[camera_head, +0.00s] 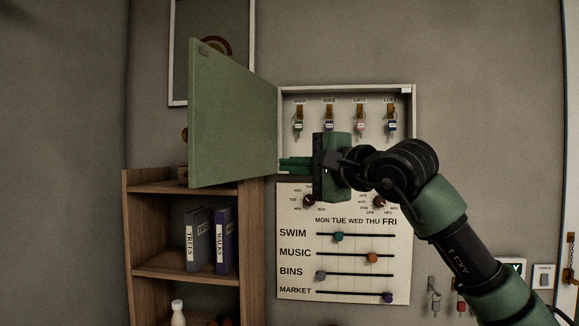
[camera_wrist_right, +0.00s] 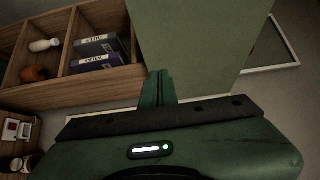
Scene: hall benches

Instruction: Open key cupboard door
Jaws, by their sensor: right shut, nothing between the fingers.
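The key cupboard (camera_head: 412,120) is a pale wall box with its green door (camera_head: 232,115) swung wide open to the left. Inside, several keys with coloured tags hang on hooks under small labels. My right gripper (camera_head: 284,165) is shut and empty, its fingertips pointing left beside the door's hinge-side lower edge. I cannot tell whether it touches the door. In the right wrist view the shut fingers (camera_wrist_right: 157,88) point at the green door panel (camera_wrist_right: 200,40). My left gripper is not in view.
A wooden shelf (camera_head: 170,270) with binders (camera_head: 222,240) stands below and left of the open door. A white slider board (camera_head: 345,290) hangs under the cupboard. A framed picture (camera_head: 172,60) is behind the door. Keys (camera_head: 435,300) hang at lower right.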

